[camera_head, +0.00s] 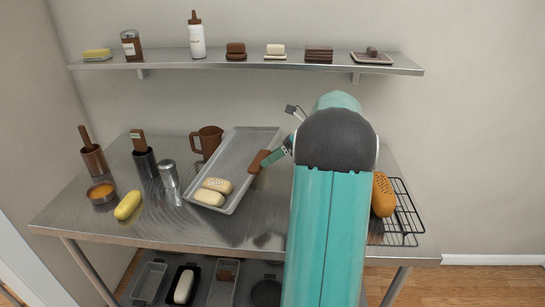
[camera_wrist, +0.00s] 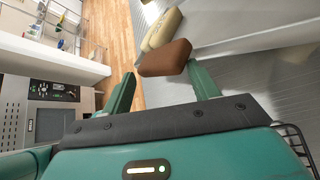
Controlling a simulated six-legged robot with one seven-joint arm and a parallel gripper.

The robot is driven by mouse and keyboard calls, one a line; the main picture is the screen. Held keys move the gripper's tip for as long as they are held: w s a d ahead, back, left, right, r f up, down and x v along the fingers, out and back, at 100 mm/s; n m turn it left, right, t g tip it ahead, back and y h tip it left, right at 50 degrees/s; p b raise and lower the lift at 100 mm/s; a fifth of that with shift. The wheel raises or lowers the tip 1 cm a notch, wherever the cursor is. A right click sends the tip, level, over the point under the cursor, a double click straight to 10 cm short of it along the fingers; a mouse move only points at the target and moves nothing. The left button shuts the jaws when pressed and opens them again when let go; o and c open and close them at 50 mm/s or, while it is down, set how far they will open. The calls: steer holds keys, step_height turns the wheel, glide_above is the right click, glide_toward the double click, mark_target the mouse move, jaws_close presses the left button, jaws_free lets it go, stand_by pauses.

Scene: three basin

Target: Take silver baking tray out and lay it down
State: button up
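A long silver-grey tray (camera_head: 238,150) lies on the metal table, slanting from back right to front left. Two pale loaves, one speckled (camera_head: 217,185) and one plain (camera_head: 209,197), lie at its near end. My gripper (camera_head: 266,158) is over the tray's right side. In the wrist view my gripper (camera_wrist: 162,72) has a brown block (camera_wrist: 165,58) between its spread fingertips, seemingly held. The brown block also shows in the head view (camera_head: 258,162). Whether it touches the tray is unclear. On the lower shelf sit a silver tin (camera_head: 149,281) and a dark tin with a pale loaf (camera_head: 184,286).
A black rack (camera_head: 408,218) with an orange-brown loaf (camera_head: 383,194) is right. The front-middle tabletop is clear.

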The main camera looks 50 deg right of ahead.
steer(key=shift+d, duration=0.1)
steer(key=v, duration=1.3)
steer(key=shift+s+r, duration=0.25)
steer(key=shift+d, duration=0.1)
steer(key=w+a+r+n+g+h, duration=0.15)
steer(key=a+n, duration=0.55)
steer(key=a, duration=0.7)
steer(key=w+a+n+g+h, duration=0.3)
steer(key=a+n, duration=0.3)
steer(key=a, duration=0.8)
steer(key=s+a+f+n+t+h, duration=0.1)
steer(key=s+a+f+n+h, duration=0.1)
steer(key=s+a+n, duration=0.3)
steer(key=s+a+f+n+t+h, duration=0.2)
steer(key=s+a+f+n, duration=0.3)
steer(key=a+n, duration=0.8)
steer(key=shift+s+f+n, duration=0.3)
steer(key=shift+s, duration=0.1)
